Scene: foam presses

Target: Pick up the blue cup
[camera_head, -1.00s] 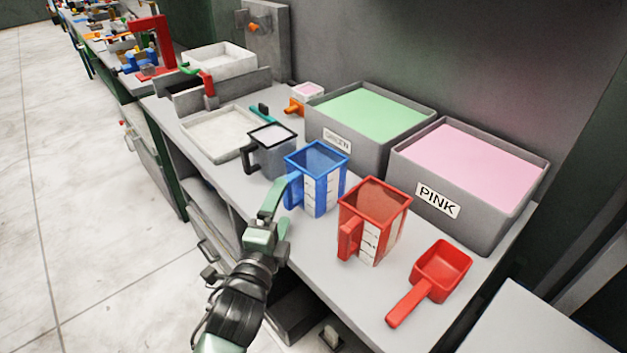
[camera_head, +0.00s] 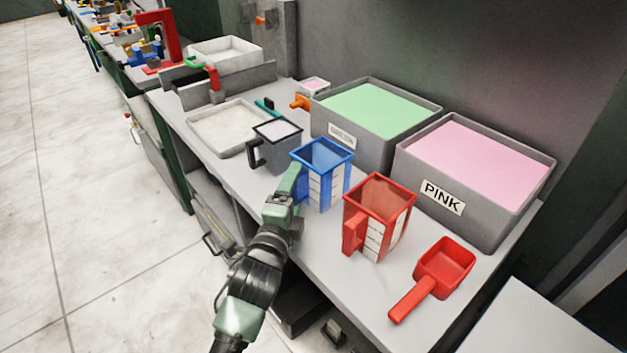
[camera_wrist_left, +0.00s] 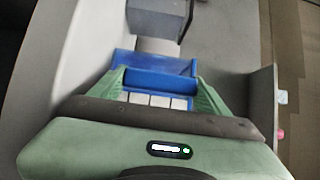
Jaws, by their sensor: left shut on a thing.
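The blue cup (camera_head: 325,178) stands upright on the grey bench, between the grey cup and the red cup. It has a white measuring strip on its side. My left gripper (camera_head: 297,183) is at the cup's left side, where its handle is, and is shut on it. In the left wrist view the blue cup (camera_wrist_left: 156,78) lies between the two green fingers (camera_wrist_left: 160,92). I cannot tell any gap between the cup and the bench. My right gripper is not in view.
A grey cup (camera_head: 277,150) stands close behind on the left, and a red cup (camera_head: 378,222) close on the right. A red scoop (camera_head: 443,268) lies farther right. The green bin (camera_head: 341,146) and the pink bin (camera_head: 465,222) stand along the wall.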

